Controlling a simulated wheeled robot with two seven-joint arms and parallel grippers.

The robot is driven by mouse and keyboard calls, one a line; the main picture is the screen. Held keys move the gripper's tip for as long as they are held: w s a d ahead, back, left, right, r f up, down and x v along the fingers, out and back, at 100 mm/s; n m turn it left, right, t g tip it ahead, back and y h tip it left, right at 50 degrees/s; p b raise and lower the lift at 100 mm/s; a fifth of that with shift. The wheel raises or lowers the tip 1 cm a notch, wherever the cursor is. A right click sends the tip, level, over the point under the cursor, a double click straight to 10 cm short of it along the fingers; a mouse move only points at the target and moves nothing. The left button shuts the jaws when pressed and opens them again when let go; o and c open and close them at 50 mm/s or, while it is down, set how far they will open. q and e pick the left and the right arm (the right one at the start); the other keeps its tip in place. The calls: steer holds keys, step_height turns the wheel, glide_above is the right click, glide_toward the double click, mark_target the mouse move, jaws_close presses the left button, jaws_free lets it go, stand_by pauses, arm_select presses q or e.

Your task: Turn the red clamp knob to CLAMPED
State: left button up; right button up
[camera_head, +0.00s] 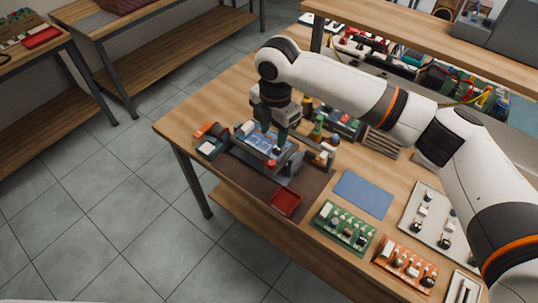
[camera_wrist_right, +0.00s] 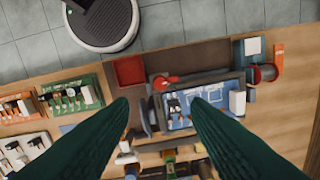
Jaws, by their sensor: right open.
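The red clamp knob (camera_head: 271,163) sits at the near edge of a dark fixture (camera_head: 292,163) holding a blue board. In the right wrist view the red knob (camera_wrist_right: 164,82) shows with a short arm reaching right along the fixture's edge. No CLAMPED marking is readable. My right gripper (camera_head: 274,144) points down over the fixture, apart from the knob as far as I can tell. In the wrist view its two dark green fingers (camera_wrist_right: 158,106) are spread, with the blue board (camera_wrist_right: 176,106) between and beyond them, and nothing held. My left gripper is not in view.
A red tray (camera_head: 286,201) lies on the brown mat beside the fixture. A red spool-like part (camera_wrist_right: 266,73) stands at the fixture's other end. Green (camera_head: 343,228) and orange (camera_head: 405,263) boards and a blue pad (camera_head: 363,194) lie to the right. Shelves stand behind.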

mark_target(272, 163)
step_height(272, 163, down, 10)
steer(key=p, duration=0.2)
steer(key=shift+w+a+p, duration=0.1)
steer(key=shift+a+p, duration=0.05)
steer(key=shift+p, duration=0.25)
steer(key=shift+f, duration=0.75)
steer(key=shift+c, duration=0.5)
jaws_close()
